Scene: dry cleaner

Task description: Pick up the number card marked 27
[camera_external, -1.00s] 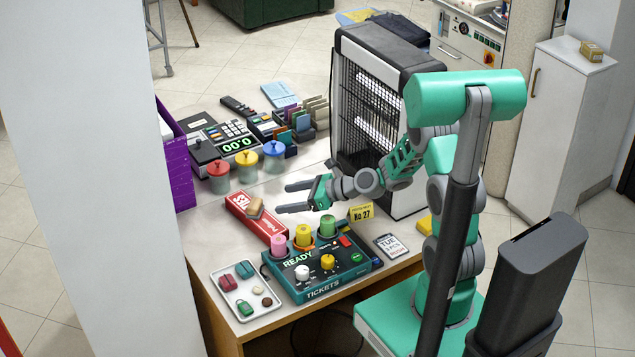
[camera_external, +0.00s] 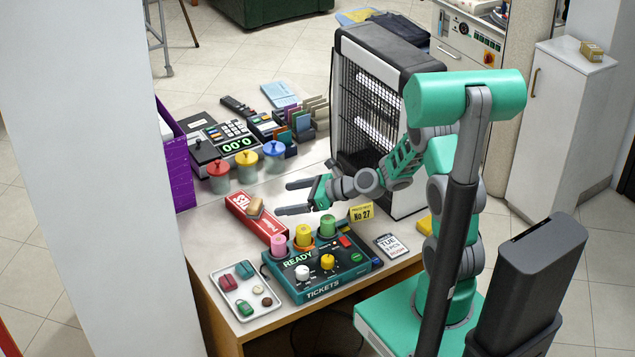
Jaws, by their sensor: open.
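The number card marked 27 (camera_external: 361,212) is a small yellow card with dark print, "No 27". It stands upright on the counter, right behind the ticket box and left of the heater's lower front corner. My gripper (camera_external: 290,198) is open and empty. Its two dark fingers point left above the counter, over the area behind the ticket box. The card is to the right of and below my gripper, apart from it, beneath my wrist and forearm.
A teal ticket box (camera_external: 330,270) with coloured spools stands in front. A red carton (camera_external: 256,216), a tray (camera_external: 233,298) of small items and a date card (camera_external: 391,246) lie around it. Lidded jars (camera_external: 246,168) and a tall heater (camera_external: 375,110) stand behind.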

